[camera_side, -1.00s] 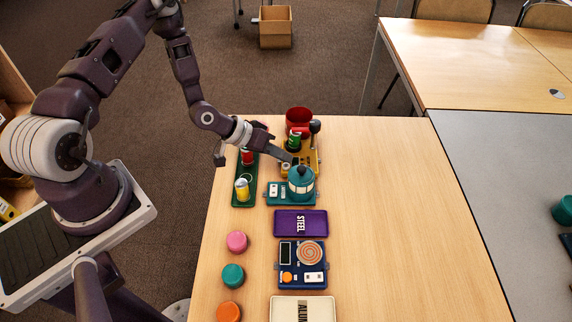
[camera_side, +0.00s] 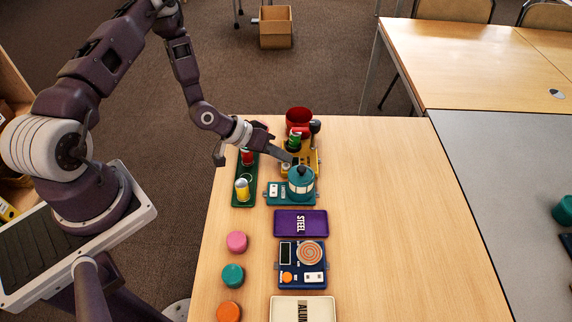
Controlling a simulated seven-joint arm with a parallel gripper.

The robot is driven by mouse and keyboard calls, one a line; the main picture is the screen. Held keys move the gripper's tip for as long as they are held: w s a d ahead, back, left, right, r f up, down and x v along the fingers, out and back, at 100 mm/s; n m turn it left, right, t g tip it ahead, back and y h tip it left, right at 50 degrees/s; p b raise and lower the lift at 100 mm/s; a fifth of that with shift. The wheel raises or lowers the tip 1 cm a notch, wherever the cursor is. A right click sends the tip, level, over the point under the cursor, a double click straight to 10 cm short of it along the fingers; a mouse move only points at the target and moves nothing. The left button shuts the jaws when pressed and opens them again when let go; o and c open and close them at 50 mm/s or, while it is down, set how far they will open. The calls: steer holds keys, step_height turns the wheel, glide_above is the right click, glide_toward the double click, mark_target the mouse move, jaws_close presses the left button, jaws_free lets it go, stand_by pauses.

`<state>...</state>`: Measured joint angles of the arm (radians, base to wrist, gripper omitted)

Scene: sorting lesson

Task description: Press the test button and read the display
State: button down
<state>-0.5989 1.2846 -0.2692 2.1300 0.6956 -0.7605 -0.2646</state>
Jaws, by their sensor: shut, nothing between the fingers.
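My gripper (camera_side: 288,160) is shut and empty. Its tip is low over the left part of a yellow device (camera_side: 312,170), close to a small pale round part (camera_side: 286,167) that may be a button; I cannot tell whether it touches. A green can (camera_side: 294,142) stands on the yellow device, beside a black-knobbed post (camera_side: 315,128). A navy device (camera_side: 289,264) nearer the camera has a dark display (camera_side: 285,253), an orange button (camera_side: 287,278) and a coiled round plate (camera_side: 310,253). No reading is legible on the display.
A teal device (camera_side: 273,201) with a teal lantern-like object (camera_side: 301,182) stands just in front of my gripper. A green tray (camera_side: 243,200) holds a red can (camera_side: 248,157) and a yellow can (camera_side: 242,188). A purple STEEL tray (camera_side: 286,225) lies nearer. The table's right side is clear.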

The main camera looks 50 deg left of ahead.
steer(key=shift+f, duration=0.15)
stand_by(0.5)
steer(key=shift+f, duration=0.25)
steer(key=shift+f, duration=0.45)
stand_by(0.6)
steer(key=shift+r, duration=0.85)
steer(key=shift+r, duration=2.5)
